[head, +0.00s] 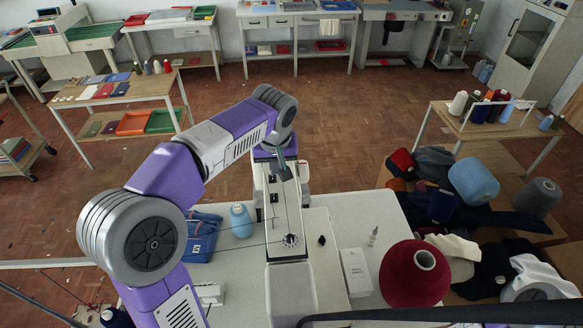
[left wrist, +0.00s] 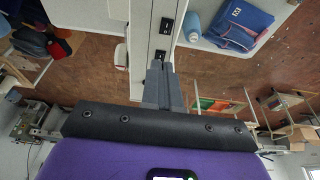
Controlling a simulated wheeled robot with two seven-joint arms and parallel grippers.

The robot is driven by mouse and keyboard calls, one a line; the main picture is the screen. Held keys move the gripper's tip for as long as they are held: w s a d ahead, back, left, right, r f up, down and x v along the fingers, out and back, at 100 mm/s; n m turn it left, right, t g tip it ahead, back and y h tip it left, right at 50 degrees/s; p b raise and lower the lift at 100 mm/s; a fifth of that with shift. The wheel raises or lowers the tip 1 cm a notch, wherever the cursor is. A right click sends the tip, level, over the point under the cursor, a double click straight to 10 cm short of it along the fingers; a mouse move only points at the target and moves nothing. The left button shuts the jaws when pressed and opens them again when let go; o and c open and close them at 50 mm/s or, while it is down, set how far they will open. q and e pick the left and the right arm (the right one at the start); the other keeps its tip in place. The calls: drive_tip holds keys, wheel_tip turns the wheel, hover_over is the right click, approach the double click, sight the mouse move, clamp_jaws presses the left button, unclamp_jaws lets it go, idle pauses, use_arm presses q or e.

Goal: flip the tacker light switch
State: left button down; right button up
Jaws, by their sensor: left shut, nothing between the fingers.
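The tacker (head: 278,222) is the long white machine in the middle of the head view, its arm running away from me. Small black switches sit on its top: one (head: 274,198) shows in the head view, and two show in the left wrist view, one farther (left wrist: 166,25) and one close to the fingertips (left wrist: 161,56). I cannot tell which is the light switch or how either is set. My left gripper (head: 284,172) is shut and empty over the far end of the tacker. Its fingers (left wrist: 158,68) also show in the left wrist view; contact with the switch cannot be told.
Garments pile up farther right.

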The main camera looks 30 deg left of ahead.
sight(274, 199)
use_arm(q)
drive_tip(key=x, duration=0.4)
drive_tip(key=s+x, duration=0.1)
drive_tip(key=x, duration=0.3)
drive_tip(key=s+x, duration=0.1)
drive_tip(key=x, duration=0.3)
drive_tip(key=shift+f+p, duration=0.4)
use_arm(e)
drive_tip(key=shift+s+r, duration=0.5)
drive_tip(key=shift+r, duration=0.15)
use_arm(q)
drive_tip(key=shift+s+f+b, duration=0.15)
drive_tip(key=shift+f+b, duration=0.2)
drive_tip(key=shift+b, duration=0.25)
drive_tip(key=shift+d, duration=0.1)
use_arm(e)
drive_tip(key=shift+f, duration=0.55)
use_arm(q)
drive_tip(key=shift+r, duration=0.15)
use_arm(e)
drive_tip(key=shift+r, duration=0.1)
use_arm(q)
drive_tip(key=shift+w+a+r+p, duration=0.2)
drive_tip(key=shift+w+a+p, duration=0.25)
drive_tip(key=shift+w+p, duration=0.15)
use_arm(e)
drive_tip(key=shift+r, duration=0.35)
